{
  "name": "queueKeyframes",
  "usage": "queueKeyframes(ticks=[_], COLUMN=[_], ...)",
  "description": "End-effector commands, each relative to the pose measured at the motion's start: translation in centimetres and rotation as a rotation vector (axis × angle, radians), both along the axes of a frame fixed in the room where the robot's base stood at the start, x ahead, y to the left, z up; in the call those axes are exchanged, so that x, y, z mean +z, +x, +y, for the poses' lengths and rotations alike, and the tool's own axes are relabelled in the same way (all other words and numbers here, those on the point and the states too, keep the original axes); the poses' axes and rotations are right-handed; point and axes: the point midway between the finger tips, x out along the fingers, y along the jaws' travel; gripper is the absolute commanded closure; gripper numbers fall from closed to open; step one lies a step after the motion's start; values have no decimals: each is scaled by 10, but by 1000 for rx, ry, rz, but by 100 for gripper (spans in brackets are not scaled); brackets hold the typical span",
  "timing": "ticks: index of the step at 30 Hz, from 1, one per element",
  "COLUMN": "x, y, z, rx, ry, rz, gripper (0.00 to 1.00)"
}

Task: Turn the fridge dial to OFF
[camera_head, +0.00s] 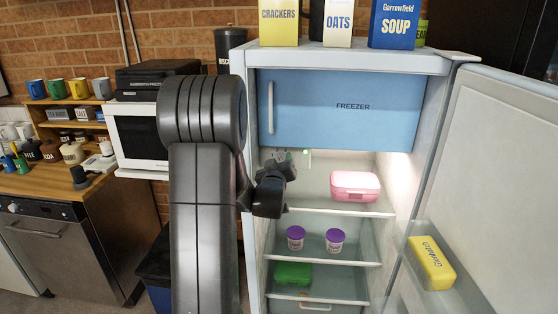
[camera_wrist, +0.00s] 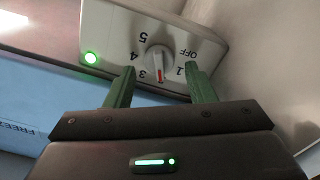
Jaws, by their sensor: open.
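The fridge dial (camera_wrist: 159,60) is a white knob on a white control panel (camera_wrist: 110,22), seen upside down in the wrist view. Its red mark points down in the picture, between 3 and 1; no 2 is visible there. OFF is printed at the dial's right, just past 1. My gripper (camera_wrist: 160,70) is open, with one green finger on each side of the dial's lower part. I cannot tell whether either finger touches it. In the head view my gripper (camera_head: 284,160) is inside the fridge, below the freezer door, and the panel is mostly hidden behind it.
The blue freezer door (camera_head: 345,108) is closed above my gripper. A pink box (camera_head: 355,184) stands on the shelf to the right. Two purple-lidded tubs sit on the shelf below. The open fridge door (camera_head: 490,180) holds a yellow box (camera_head: 431,261) at the right. A green lit lamp (camera_wrist: 91,58) is on the panel.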

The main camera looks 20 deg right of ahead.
Motion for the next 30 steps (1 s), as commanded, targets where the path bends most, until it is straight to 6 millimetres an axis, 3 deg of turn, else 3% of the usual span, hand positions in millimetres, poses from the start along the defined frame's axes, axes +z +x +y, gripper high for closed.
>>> queueKeyframes(ticks=[9, 15, 16, 30], x=[0, 0, 0, -4], y=[2, 2, 2, 2], z=[-1, -1, -1, 0], rx=[0, 0, 0, 0], ry=[0, 0, 0, -96], rz=[0, 0, 1, 56], gripper=[53, 92, 95, 95])
